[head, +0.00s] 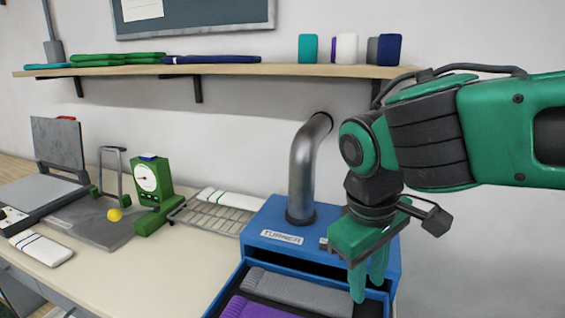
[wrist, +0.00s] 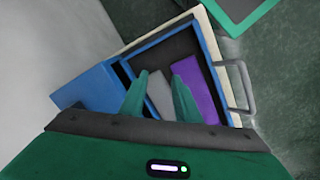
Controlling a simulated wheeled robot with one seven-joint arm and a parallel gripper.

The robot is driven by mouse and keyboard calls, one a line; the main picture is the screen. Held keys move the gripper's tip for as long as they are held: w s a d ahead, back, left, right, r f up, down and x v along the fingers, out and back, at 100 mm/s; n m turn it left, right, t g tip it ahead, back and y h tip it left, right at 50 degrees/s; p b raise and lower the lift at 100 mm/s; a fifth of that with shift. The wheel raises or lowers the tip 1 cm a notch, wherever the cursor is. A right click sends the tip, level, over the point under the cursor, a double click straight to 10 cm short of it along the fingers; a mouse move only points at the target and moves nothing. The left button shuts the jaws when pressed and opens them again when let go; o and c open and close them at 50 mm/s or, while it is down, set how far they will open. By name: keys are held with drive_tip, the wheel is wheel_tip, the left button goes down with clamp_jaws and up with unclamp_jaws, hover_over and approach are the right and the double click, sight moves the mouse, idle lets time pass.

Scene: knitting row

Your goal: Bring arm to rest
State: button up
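My arm is green and dark grey and reaches in from the right in the head view. My gripper (head: 368,279) points down over the open front of the blue box labelled TURNER (head: 270,220). It also shows in the wrist view (wrist: 158,98), where its two green fingers are apart with nothing held between them. Below the fingers, a grey knitted piece (head: 298,291) and a purple knitted piece (head: 255,308) lie in the box's pulled-out drawer (wrist: 150,47). How far the fingertips are above the drawer is hard to tell.
A metal pipe (head: 303,165) rises from the blue box to the wall. A shelf (head: 230,70) with folded knits runs above. Free wall lies right of the box.

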drive_tip(key=s+d+f+m, duration=0.2)
drive_tip(key=s+d+m, duration=0.1)
drive_tip(key=d, duration=0.6)
drive_tip(key=s+d+f+m+y, duration=0.1)
drive_tip(key=s+d+f+m, duration=0.2)
drive_tip(key=d+m, duration=0.2)
drive_tip(key=s+d+f+m+g, duration=0.1)
drive_tip(key=d+m, duration=0.4)
drive_tip(key=d, duration=0.7)
drive_tip(key=s+f, duration=0.1)
drive_tip(key=s, duration=0.1)
drive_tip(key=shift+s+d+f+y, duration=0.2)
drive_tip(key=shift+s+d+y, duration=0.1)
drive_tip(key=shift+d+y, duration=0.1)
drive_tip(key=shift+w, duration=0.1)
drive_tip(key=shift+w+f, duration=0.25)
drive_tip(key=shift+w, duration=0.25)
